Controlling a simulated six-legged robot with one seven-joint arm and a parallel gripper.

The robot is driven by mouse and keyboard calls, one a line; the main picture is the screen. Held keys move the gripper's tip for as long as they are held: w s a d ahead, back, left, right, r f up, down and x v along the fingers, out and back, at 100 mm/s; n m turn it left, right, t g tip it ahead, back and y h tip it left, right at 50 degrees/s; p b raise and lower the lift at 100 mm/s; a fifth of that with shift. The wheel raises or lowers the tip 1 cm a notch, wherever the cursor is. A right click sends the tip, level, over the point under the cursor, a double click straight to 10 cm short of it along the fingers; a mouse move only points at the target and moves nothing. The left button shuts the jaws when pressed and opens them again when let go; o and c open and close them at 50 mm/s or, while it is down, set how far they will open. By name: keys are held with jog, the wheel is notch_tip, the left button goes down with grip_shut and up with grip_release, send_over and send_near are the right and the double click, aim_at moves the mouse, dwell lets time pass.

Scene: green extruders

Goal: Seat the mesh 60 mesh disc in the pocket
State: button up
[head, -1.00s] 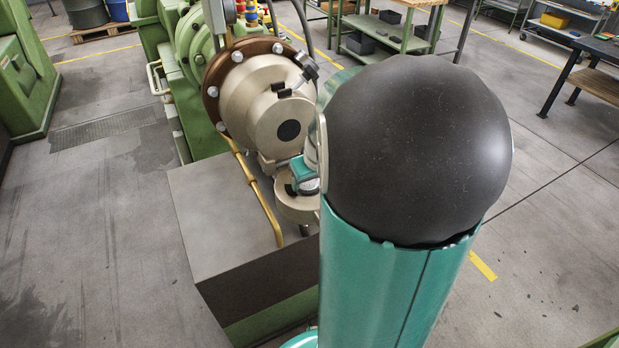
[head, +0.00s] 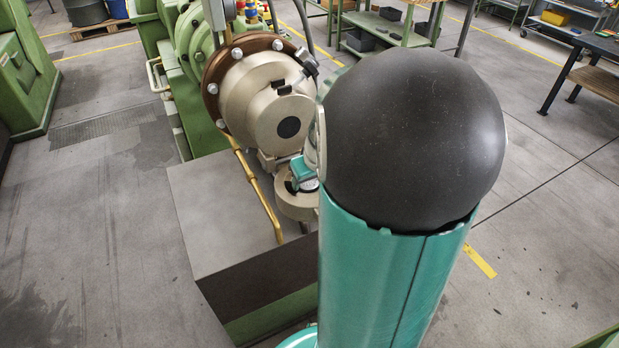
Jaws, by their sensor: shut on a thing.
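The beige round holder with the pocket (head: 297,207) sits low in front of the extruder flange, left of my arm. My teal gripper (head: 303,176) is at the upper side of this holder, partly hidden behind my large arm link. It is shut on a thin grey disc (head: 307,186), taken as the mesh 60 disc, of which only a small part shows. The disc is over or at the pocket opening; I cannot tell whether it touches the seat. No mesh marking can be read.
The beige extruder head (head: 270,118) with its brown bolted flange stands just behind. A brass-coloured pipe (head: 256,190) runs down over the grey block (head: 215,215) to the left. Workbenches (head: 390,30) stand far back. The floor left is clear.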

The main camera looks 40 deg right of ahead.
jog(key=o, duration=1.2)
jog(key=shift+c, duration=0.2)
jog(key=shift+r, duration=4)
jog(key=s+a+r+n, duration=0.1)
jog(key=s+a+r, duration=0.2)
jog(key=a, duration=1)
jog(key=s+a+r+n+t+y, duration=0.1)
jog(key=s+a, duration=0.5)
jog(key=a, duration=0.7)
notch_tip(320, 180, up, 2)
jog(key=shift+s+a+r+n, duration=0.1)
jog(key=shift+s+a+n, duration=0.2)
jog(key=shift+n, duration=0.3)
